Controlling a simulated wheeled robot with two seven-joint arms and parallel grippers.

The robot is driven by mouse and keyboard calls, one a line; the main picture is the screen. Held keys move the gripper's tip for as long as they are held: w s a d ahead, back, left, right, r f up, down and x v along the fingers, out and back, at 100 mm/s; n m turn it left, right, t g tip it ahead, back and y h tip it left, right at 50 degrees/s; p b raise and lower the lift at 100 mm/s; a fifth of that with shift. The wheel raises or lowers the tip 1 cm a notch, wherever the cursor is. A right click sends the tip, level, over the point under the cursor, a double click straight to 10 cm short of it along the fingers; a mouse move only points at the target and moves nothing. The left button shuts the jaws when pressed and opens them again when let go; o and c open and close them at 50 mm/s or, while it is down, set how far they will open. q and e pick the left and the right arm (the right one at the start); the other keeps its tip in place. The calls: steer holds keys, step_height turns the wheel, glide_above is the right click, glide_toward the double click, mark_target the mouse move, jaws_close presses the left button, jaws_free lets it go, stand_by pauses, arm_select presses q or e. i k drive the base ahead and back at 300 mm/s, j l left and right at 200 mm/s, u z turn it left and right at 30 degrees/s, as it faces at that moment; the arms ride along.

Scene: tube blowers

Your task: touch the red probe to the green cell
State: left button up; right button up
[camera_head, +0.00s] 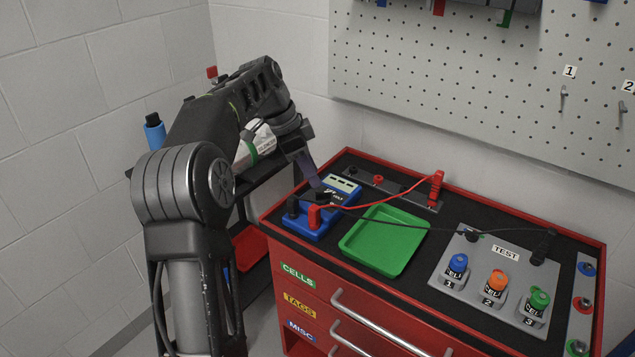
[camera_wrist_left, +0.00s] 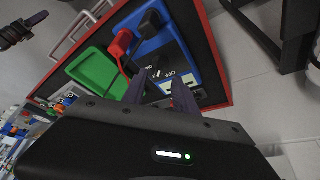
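The red probe (camera_head: 437,186) stands upright at the back of the red cabinet, right of the blue meter (camera_head: 314,228). A red wire joins it to the meter's red plug (camera_head: 314,216). The green cell (camera_head: 538,301) stands in position 3 of the grey test plate (camera_head: 459,285), far right of the meter. My left gripper (camera_head: 320,189) is over the meter, away from probe and cell.
A green tray (camera_head: 386,240) lies between meter and test plate. Blue (camera_head: 457,265) and orange (camera_head: 496,283) cells stand beside the green one. The black probe (camera_head: 543,248) is at the plate's back right; its wire crosses the tray. A pegboard (camera_head: 480,80) hangs behind.

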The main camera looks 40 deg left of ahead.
mark_target(434, 196)
steer(key=k, duration=1)
